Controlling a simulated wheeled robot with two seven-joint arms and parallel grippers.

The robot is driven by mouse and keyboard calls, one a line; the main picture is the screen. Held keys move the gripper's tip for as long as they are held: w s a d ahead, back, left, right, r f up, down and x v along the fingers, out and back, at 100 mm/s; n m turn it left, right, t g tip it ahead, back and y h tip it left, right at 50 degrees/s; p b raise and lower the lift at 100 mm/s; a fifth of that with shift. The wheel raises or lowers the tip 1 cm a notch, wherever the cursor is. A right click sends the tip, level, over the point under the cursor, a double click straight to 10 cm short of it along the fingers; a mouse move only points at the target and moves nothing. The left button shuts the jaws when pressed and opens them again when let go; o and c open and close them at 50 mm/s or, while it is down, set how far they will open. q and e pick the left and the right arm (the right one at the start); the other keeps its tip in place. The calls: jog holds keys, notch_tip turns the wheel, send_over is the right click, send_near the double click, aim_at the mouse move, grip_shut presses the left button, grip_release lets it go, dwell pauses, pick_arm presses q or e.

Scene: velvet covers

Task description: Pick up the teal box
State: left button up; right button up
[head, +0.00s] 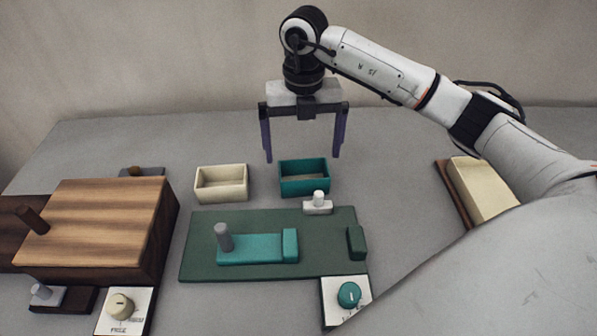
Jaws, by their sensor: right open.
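The teal box (304,190) is a small open-topped tray on the grey table, behind the green board. It stands upright, and its inside looks empty. My right gripper (302,158) is open above and slightly behind the teal box, fingers pointing down. Its two dark purple fingers are spread wide, with nothing between them. They look apart from the box, though the exact height gap is hard to tell. My left gripper is not in view.
A cream box (222,184) stands just left of the teal box. A green board (200,250) with a teal slider (250,249) lies in front. A wooden block (95,215) is at left. A cream block (482,185) is at right, partly behind my arm.

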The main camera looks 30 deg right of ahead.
aim_at(304, 171)
jog(key=f, duration=0.7)
jog(key=shift+s, duration=0.25)
jog(key=shift+r, duration=0.1)
jog(key=c, duration=1)
